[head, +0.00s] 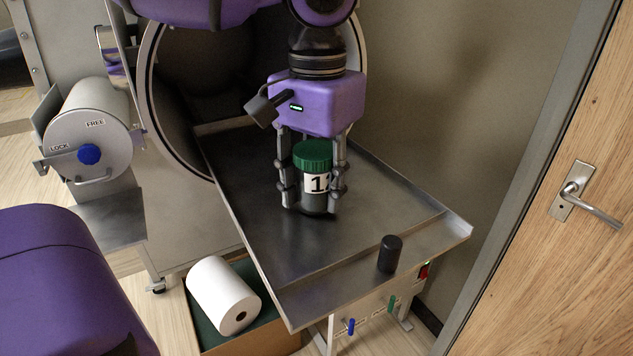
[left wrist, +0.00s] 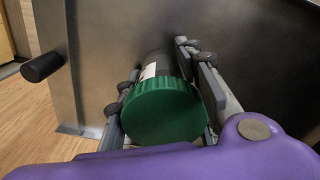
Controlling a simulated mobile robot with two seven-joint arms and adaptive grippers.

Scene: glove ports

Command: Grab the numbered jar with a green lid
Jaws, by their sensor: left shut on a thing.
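The numbered jar (head: 316,185) has a green ribbed lid, a dark body and a white label that reads 1, perhaps with a further digit hidden by a finger. It is upright at the metal tray (head: 280,255); I cannot tell whether its base touches the tray. My left gripper (head: 312,200) comes down from above and is shut on the jar, one finger on each side. In the left wrist view the green lid (left wrist: 165,112) faces the camera between the fingers (left wrist: 160,85). My right gripper is not in view.
A black knob or cylinder (head: 390,253) stands at the tray's near end. A round port opening (head: 180,90) is behind the tray. A white roll (head: 223,295) lies in a box below. A wooden door (head: 560,130) is at the right, a lock drum (head: 90,130) at the left.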

